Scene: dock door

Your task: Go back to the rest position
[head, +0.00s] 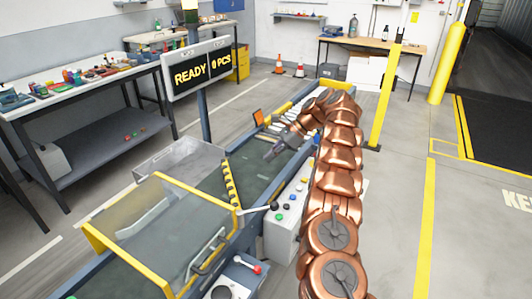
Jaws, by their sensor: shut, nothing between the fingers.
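My copper-coloured arm reaches forward from the bottom right of the head view and bends left at its far end. My gripper (271,155) is dark grey, shut and empty, and hangs above the far part of the conveyor (262,185). It points down and to the left. No object shows between the fingers. It is apart from the grey control box (287,222) with coloured buttons, which stands nearer and beside my arm.
A yellow-framed clear guard (165,230) with a handle covers the near conveyor. A sign (199,67) reads "READY 0 PCS" on a post. A cluttered workbench (75,88) stands left. A yellow post (390,95) stands right of my arm. Floor at right is clear.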

